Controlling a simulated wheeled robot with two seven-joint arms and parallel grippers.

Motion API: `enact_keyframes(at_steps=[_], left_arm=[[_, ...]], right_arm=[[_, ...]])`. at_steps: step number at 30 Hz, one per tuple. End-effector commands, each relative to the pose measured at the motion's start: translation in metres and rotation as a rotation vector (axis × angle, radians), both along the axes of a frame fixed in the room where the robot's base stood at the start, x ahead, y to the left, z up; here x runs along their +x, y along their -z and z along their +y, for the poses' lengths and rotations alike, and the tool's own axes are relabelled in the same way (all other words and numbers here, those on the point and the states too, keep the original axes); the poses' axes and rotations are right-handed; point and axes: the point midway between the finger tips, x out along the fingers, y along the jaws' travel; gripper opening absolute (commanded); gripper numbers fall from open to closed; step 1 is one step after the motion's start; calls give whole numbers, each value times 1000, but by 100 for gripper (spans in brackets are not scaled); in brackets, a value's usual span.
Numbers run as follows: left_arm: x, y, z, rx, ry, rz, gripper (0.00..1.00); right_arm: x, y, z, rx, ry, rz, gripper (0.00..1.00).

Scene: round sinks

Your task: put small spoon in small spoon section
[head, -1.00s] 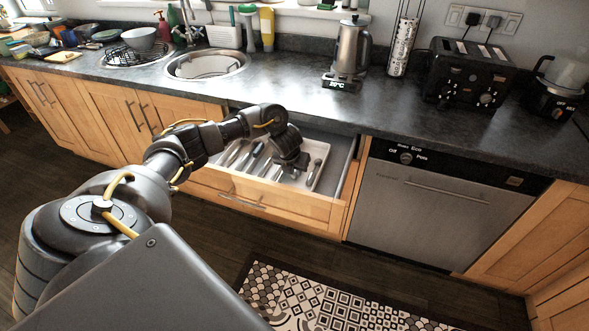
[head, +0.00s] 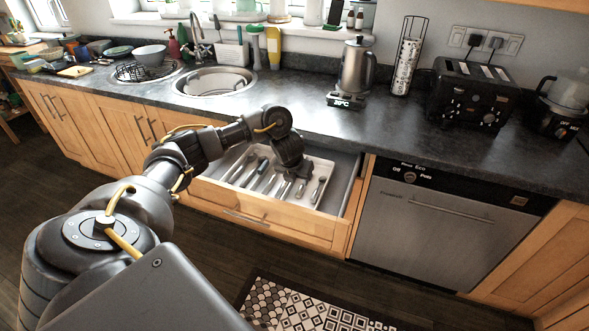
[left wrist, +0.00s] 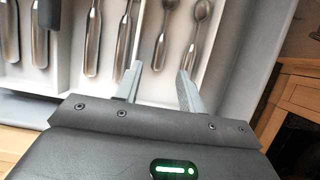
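A light cutlery tray (head: 323,165) sits in the open drawer (head: 285,222). My left gripper (head: 291,178) points down over the tray's right part. In the left wrist view its two fingers (left wrist: 159,72) are apart, with nothing clearly held between them. Two spoons, one (left wrist: 164,32) ahead of the gap and one (left wrist: 197,38) to its right, lie in the tray's right section, bowls away from me. Which is the small spoon I cannot tell for sure. A spoon also shows right of the gripper in the head view (head: 319,188). My right gripper is out of view.
Several other utensils (left wrist: 93,40) lie in the sections to the left, behind white dividers (left wrist: 76,42). The counter edge overhangs the drawer's back. A dishwasher (head: 425,220) stands right of the drawer. A kettle (head: 356,68) and toaster (head: 472,95) stand on the counter.

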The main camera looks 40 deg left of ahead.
Motion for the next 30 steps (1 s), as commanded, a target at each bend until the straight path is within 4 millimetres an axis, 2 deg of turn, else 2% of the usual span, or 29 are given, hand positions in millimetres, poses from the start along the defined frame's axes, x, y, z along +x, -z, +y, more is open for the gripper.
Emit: enact_keyframes(at_steps=[1,4,9,15,30], left_arm=[[-3,-16,-1,2,4,-4,39],[-11,-37,-3,4,3,-3,39],[-20,-58,-7,0,1,-2,39],[-25,-65,-9,-1,0,1,39],[-26,-65,-9,-2,-1,1,39]], right_arm=[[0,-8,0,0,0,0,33],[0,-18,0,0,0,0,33],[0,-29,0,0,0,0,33],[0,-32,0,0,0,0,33],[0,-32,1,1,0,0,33]])
